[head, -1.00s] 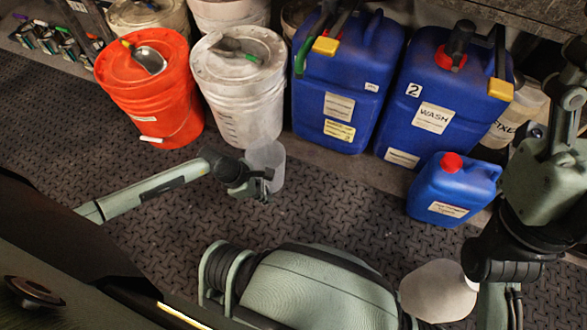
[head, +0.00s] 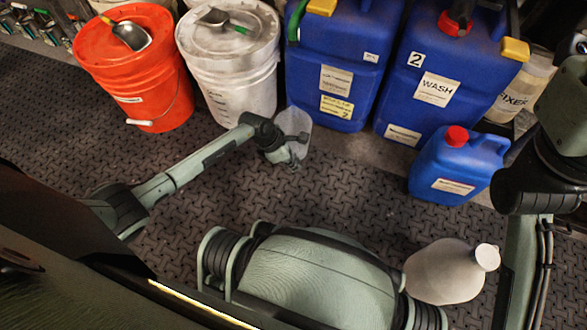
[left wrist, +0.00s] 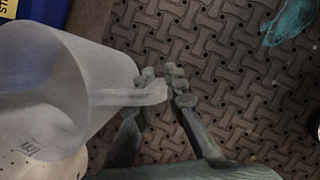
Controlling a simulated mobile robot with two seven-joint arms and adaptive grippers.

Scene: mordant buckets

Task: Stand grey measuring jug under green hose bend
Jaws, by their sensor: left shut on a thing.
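The grey measuring jug (head: 297,122) is pale and translucent. My left gripper (head: 291,152) is shut on its handle, in front of the white bucket and the left blue drum. In the left wrist view the jug (left wrist: 90,75) fills the left side, and its handle lies between the fingers (left wrist: 160,92). Whether its base touches the floor cannot be told. A green curved piece (head: 296,22), perhaps the green hose bend, shows at the left blue drum's upper left edge, apart from the jug. My right gripper is out of view.
An orange bucket (head: 135,78), a white bucket (head: 235,75) and two large blue drums (head: 335,75) (head: 435,85) stand along the back. A small blue can (head: 455,170) and a pale bottle (head: 440,272) stand at the right.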

